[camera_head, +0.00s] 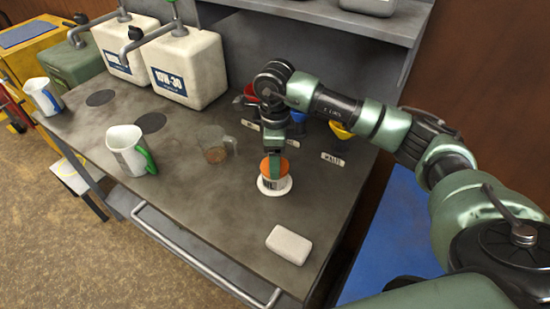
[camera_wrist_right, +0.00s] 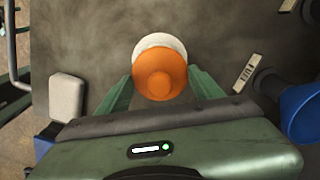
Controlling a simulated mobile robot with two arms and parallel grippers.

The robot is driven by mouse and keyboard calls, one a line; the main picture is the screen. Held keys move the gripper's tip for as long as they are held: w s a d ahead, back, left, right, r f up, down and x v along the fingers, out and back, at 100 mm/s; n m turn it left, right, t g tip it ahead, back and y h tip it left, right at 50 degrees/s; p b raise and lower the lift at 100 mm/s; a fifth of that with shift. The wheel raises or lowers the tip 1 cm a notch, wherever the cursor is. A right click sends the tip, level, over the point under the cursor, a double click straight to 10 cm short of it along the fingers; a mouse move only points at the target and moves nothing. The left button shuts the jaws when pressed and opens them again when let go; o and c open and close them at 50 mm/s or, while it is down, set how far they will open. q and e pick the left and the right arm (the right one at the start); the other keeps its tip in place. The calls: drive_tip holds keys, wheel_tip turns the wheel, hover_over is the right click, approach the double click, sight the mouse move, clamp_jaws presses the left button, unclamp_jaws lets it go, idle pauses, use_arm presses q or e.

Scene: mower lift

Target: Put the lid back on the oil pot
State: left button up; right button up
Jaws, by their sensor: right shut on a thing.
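The oil pot (camera_head: 269,184) is a small white pot with dark lettering on a white round base, standing on the grey bench. Its orange lid (camera_head: 265,168) is at the pot's top. My right gripper (camera_head: 275,168) reaches down from above and is shut on the lid. In the right wrist view the lid (camera_wrist_right: 160,72) sits between the green fingers, with the white of the pot (camera_wrist_right: 158,41) showing past its far edge. I cannot tell whether the lid rests on the rim or is slightly above it. My left gripper is not in view.
A clear measuring cup (camera_head: 214,150) and a white jug with a green handle (camera_head: 128,152) stand left of the pot. A white block (camera_head: 288,245) lies in front. Coloured funnels (camera_head: 340,130) are behind, below a shelf. White canisters (camera_head: 187,68) stand at the back left.

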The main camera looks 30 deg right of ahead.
drive_tip(key=o, duration=1.6)
drive_tip(key=shift+r+p, duration=1.95)
drive_tip(key=shift+r, duration=1.55)
clamp_jaws()
